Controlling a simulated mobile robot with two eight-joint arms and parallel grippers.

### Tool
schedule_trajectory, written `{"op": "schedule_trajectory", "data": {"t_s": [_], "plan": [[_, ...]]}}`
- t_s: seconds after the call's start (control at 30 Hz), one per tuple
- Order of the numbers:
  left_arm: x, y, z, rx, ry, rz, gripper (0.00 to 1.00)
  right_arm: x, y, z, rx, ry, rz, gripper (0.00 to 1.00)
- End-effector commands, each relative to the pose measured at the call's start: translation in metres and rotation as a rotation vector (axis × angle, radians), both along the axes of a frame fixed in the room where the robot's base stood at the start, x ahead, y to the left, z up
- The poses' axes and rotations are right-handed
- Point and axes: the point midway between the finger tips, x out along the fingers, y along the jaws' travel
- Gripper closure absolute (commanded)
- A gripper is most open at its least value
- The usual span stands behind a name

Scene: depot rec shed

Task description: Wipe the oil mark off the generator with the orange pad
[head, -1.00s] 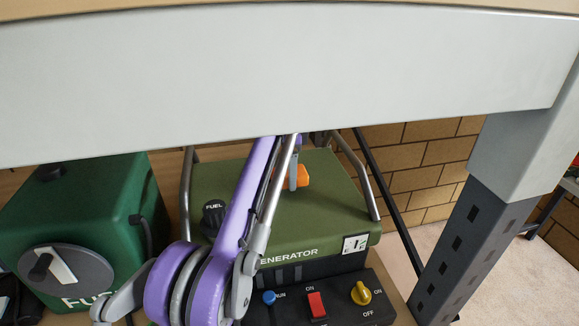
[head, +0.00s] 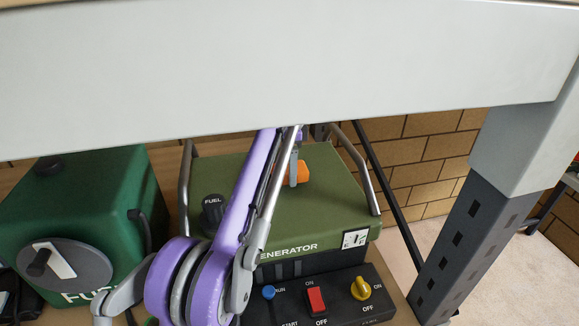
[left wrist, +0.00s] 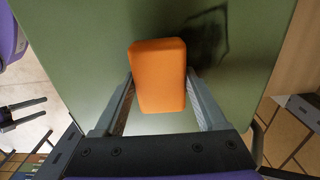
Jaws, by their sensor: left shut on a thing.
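The green generator (head: 335,205) stands under a shelf beam, its top in view in the head view. My left gripper (left wrist: 159,88) is shut on the orange pad (left wrist: 158,65), with one finger on each side. The pad also shows in the head view (head: 303,171), over the generator's top and partly behind my left arm. In the left wrist view a dark, smudgy oil mark (left wrist: 209,38) lies on the green top just right of the pad. I cannot tell whether the pad touches the top. My right gripper is not clearly identifiable.
A wide grey beam (head: 280,75) crosses above the generator, and a grey post (head: 465,235) stands at right. A green fuel container (head: 90,205) is at left. Bent metal bars (head: 356,165) flank the generator top. A black knob marked FUEL (head: 213,211) stands on it.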

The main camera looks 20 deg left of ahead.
Motion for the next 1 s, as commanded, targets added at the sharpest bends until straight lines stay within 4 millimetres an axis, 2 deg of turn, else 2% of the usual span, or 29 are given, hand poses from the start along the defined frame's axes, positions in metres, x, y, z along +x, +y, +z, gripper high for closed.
{"op": "schedule_trajectory", "data": {"t_s": [0.7, 1.0], "plan": [[0.000, 0.000, -0.015, 0.000, 0.000, 0.000, 0.71, -0.004, 0.000, -0.008, 0.000, 0.008, 0.000, 0.12], [0.010, 0.007, -0.010, 0.000, -0.004, 0.001, 0.71, 0.002, 0.000, 0.005, 0.000, -0.005, 0.000, 0.12]]}}
